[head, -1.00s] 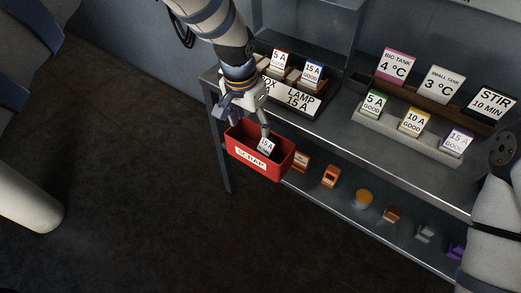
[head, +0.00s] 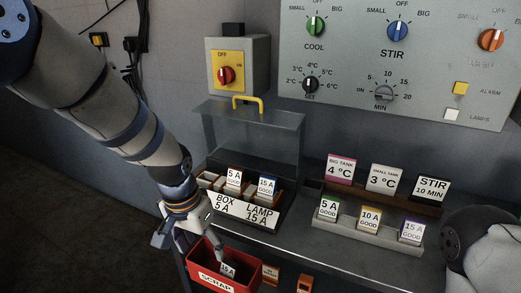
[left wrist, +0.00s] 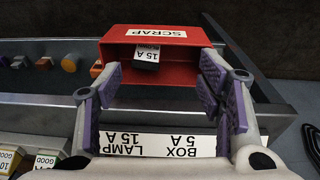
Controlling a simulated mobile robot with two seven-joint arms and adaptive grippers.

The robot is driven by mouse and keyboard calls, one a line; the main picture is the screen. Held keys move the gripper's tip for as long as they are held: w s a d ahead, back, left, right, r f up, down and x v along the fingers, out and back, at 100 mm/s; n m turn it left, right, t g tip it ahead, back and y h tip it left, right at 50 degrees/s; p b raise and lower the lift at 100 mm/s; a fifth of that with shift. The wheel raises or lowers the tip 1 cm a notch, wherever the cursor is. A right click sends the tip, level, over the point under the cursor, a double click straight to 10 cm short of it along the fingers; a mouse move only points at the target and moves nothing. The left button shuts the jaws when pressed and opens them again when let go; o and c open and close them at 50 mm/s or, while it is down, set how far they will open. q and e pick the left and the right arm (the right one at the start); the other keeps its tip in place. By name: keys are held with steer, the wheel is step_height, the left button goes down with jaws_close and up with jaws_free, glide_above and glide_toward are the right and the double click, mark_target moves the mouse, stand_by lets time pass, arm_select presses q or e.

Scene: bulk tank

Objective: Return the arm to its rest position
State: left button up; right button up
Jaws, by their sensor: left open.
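My left gripper (head: 190,246) is open and empty at the red scrap bin (head: 205,262), on the bin's near-left side in the head view. In the left wrist view my two spread fingers (left wrist: 166,95) stand in front of the bin (left wrist: 190,35). A dark fuse block with a white 15 A label (head: 228,269) sits in the bin; its label also shows in the left wrist view (left wrist: 147,52), with nothing gripped. My left arm reaches down from the upper left. My right gripper is out of view; only part of my right arm shows at the lower right.
The fuse box (head: 240,208) with an open clear cover (head: 255,130) stands close beside my left gripper. A rack of labelled fuses (head: 365,240) sits right on the shelf. A switch box (head: 237,65) and control panel (head: 400,60) are behind. Open floor lies left.

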arm_select(q)
steer(key=s+a+f+n+g, duration=0.1)
steer(key=s+a+f+g, duration=0.1)
steer(key=s+f, duration=1.05)
steer(key=s+a+f+n+p, duration=0.1)
steer(key=s+a, duration=0.1)
steer(key=s, duration=1.1)
steer(key=s+a+f+n+g, duration=0.1)
steer(key=s+a+n, duration=0.1)
steer(key=s, duration=1.2)
steer(key=shift+a+f+g+y+p, duration=0.3)
steer(key=shift+a+f+y+p, duration=0.05)
steer(key=shift+a+f+y, duration=0.05)
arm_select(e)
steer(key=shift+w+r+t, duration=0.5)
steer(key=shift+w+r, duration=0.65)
arm_select(q)
steer(key=shift+w, duration=0.1)
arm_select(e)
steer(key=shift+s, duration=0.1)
